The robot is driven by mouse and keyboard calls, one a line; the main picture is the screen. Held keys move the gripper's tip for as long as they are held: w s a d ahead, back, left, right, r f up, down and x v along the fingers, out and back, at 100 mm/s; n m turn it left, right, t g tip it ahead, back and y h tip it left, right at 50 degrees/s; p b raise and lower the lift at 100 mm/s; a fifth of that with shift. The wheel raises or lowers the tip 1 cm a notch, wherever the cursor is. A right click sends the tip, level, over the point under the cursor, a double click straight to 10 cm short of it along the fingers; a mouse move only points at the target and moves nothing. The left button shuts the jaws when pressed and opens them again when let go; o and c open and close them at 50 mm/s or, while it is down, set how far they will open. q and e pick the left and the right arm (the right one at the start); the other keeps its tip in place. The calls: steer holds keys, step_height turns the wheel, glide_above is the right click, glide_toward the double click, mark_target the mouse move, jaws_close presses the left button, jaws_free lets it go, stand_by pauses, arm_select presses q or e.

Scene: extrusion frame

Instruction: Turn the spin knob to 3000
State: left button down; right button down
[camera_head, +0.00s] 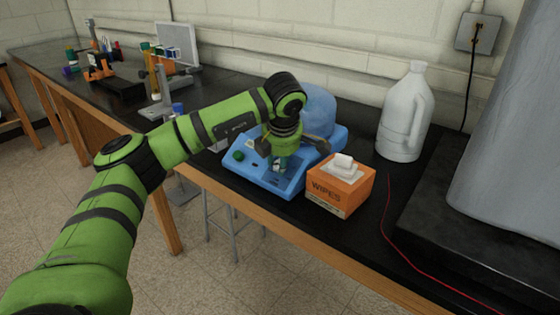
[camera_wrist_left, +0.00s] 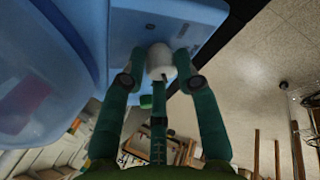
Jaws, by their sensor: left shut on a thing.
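A blue centrifuge (camera_head: 240,172) with a domed lid (camera_head: 318,112) stands on the black bench. My left gripper (camera_head: 280,165) reaches down over its front panel. A green round button (camera_head: 239,155) is on the panel to the left of the gripper. The knob's markings and setting cannot be read. My right gripper is not seen.
An orange wipes box (camera_head: 338,190) stands right beside the centrifuge. A white jug (camera_head: 404,115) is behind it to the right. A red wire (camera_head: 400,240) lies on the bench. Stands and racks (camera_head: 160,85) are at the back left.

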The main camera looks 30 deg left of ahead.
arm_select(q)
steer(key=c, duration=1)
jaws_free()
steer(key=shift+s+f, duration=0.2)
steer(key=shift+f, duration=0.05)
steer(key=shift+r, duration=0.1)
steer(key=shift+r, duration=0.35)
steer(key=v, duration=1.1)
steer(key=shift+r, duration=0.15)
